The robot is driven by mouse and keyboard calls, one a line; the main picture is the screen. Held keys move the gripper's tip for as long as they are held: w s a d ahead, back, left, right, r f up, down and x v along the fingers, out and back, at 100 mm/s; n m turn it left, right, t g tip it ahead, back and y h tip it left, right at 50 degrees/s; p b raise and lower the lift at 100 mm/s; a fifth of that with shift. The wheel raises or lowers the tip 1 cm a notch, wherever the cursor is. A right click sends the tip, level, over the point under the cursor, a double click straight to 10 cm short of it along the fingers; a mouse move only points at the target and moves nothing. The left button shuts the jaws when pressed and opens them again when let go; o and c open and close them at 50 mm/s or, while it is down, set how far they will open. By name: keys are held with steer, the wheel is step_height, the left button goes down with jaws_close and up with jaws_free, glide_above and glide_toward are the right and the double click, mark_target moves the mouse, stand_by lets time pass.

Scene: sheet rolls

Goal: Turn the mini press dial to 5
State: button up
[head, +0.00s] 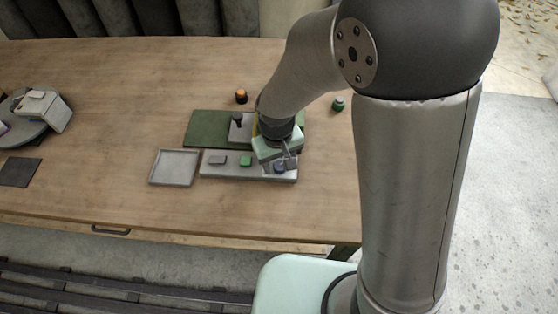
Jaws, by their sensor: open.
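The mini press appears to be the low grey unit (235,171) at the table's front edge, with a taller grey part and dark knob (238,119) behind it. A small dark blue round piece (280,167), possibly the dial, sits at the unit's right end. My gripper (287,161) is open, pointing down over that end, right at the blue piece. Whether the fingers touch it or stand around it cannot be told. The gripper partly hides it, and no dial number or pointer is readable. A green button (246,160) and a grey block (217,159) lie to its left.
A green mat (203,126) lies behind the unit. A grey tray (174,168) stands to its left. An orange-topped piece (241,96) and a green one (338,104) stand farther back. A round grey device (42,108) is far left. The table (120,90) between is clear.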

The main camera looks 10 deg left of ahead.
steer(key=shift+f, duration=0.45)
steer(key=c, duration=1)
steer(key=shift+o, duration=0.2)
steer(key=n+b, duration=0.1)
steer(key=n, duration=0.2)
steer(key=shift+n, duration=0.4)
steer(key=n, duration=0.4)
steer(key=shift+n, duration=0.4)
